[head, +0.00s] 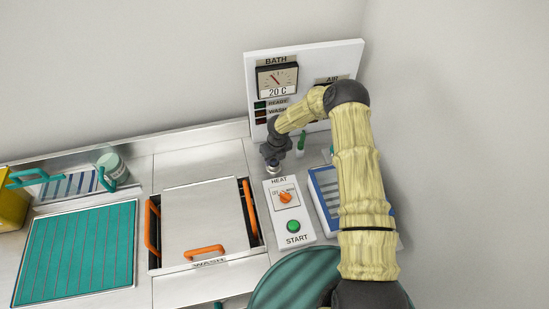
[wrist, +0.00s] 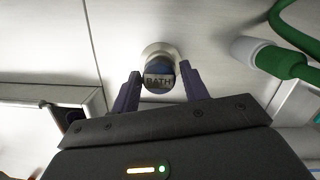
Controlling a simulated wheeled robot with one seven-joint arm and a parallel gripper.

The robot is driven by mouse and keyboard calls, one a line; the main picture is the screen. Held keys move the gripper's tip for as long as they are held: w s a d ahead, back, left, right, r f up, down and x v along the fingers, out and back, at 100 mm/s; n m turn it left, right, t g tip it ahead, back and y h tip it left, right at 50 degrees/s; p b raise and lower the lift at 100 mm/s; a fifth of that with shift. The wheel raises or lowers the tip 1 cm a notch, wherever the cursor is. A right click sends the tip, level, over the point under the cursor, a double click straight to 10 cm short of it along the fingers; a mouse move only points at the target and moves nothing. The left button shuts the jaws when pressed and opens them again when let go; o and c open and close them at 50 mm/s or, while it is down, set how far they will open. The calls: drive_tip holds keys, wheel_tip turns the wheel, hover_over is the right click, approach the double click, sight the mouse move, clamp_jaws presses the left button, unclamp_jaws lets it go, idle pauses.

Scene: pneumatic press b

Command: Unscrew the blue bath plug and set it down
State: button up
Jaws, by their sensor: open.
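The blue bath plug (wrist: 159,72) shows in the wrist view, with a label reading BATH across it. It sits in a round pale metal collar (wrist: 158,50) on the steel surface. My gripper (wrist: 160,80) is open, with one finger on each side of the plug; I cannot tell whether they touch it. In the head view my gripper (head: 273,160) points down behind the heat panel, and the plug shows only as a small patch under it.
A green hose with a white end (wrist: 262,52) lies close on the right in the wrist view. The heat panel (head: 300,222) with an orange knob and a green START button is in front.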

drive_tip(key=shift+m+b, duration=0.4)
drive_tip(key=shift+m, duration=0.4)
drive_tip(key=shift+m+h+b, duration=0.3)
drive_tip(key=shift+m+b, duration=0.15)
drive_tip(key=shift+m, duration=0.45)
drive_tip(key=shift+m+b, duration=0.35)
drive_tip(key=shift+m, duration=0.45)
drive_tip(key=shift+a, duration=0.1)
drive_tip(key=shift+m+b, duration=0.3)
drive_tip(key=shift+m, duration=0.6)
